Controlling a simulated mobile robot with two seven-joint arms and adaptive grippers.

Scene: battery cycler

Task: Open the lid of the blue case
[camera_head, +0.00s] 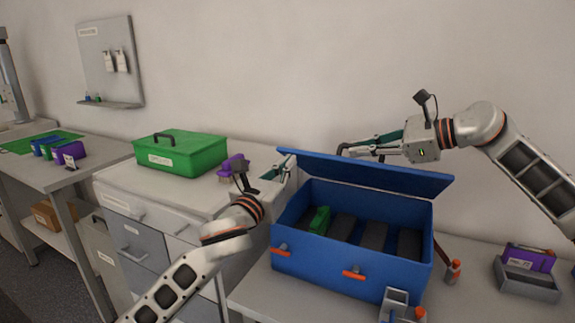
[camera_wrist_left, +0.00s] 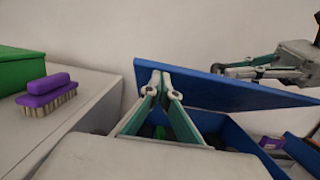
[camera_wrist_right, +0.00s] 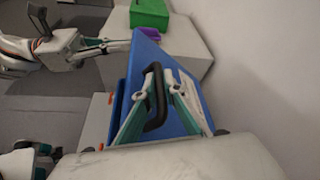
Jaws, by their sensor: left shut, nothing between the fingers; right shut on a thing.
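The blue case (camera_head: 330,253) stands on the right bench with its lid (camera_head: 372,172) raised and its inside showing. Several dark blocks and one green block (camera_head: 319,220) are inside. My right gripper (camera_head: 347,150) is behind the lid in the head view. In the right wrist view its fingers (camera_wrist_right: 163,74) are shut on the lid's black handle (camera_wrist_right: 155,105). My left gripper (camera_head: 288,160) is at the lid's left end, shut and empty. In the left wrist view its fingertips (camera_wrist_left: 165,82) overlap the lid (camera_wrist_left: 225,92); I cannot tell whether they touch it.
A green box (camera_head: 180,154) and a purple brush (camera_head: 232,168) sit on the drawer cabinet at the left. Orange-tipped tools (camera_head: 453,270) and a grey tray with a purple item (camera_head: 528,262) are right of the case. The wall is close behind.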

